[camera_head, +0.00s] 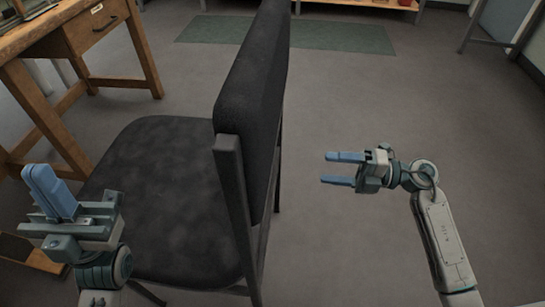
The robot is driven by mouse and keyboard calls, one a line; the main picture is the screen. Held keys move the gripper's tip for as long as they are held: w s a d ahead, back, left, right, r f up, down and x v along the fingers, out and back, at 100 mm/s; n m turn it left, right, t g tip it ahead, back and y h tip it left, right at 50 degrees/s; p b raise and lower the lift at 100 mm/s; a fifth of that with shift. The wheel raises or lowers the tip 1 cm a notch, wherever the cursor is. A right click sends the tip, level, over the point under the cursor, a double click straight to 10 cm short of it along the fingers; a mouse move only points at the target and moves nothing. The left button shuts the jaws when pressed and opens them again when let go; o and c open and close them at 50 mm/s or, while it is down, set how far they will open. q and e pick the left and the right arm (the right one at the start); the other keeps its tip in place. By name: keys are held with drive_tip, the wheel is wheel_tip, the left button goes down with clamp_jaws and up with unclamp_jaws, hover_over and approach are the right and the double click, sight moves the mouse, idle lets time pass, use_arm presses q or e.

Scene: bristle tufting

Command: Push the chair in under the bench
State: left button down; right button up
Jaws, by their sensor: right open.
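A dark grey padded chair (165,185) stands in the middle left, its seat towards the left and its backrest (255,100) upright on the right side.
A green mat (340,37) lies on the grey floor at the back. A shelf (360,5) with a red item stands behind it. A metal-legged frame (490,45) is at the upper right.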

drive_tip(key=w+a, duration=0.1)
drive_tip(key=a, duration=0.4)
drive_tip(key=w+a+p, duration=0.1)
drive_tip(key=a, duration=0.4)
drive_tip(key=w+a+p, duration=0.1)
drive_tip(key=a, duration=0.4)
drive_tip(key=shift+a+r, duration=0.1)
drive_tip(key=shift+c, duration=0.2)
clamp_jaws()
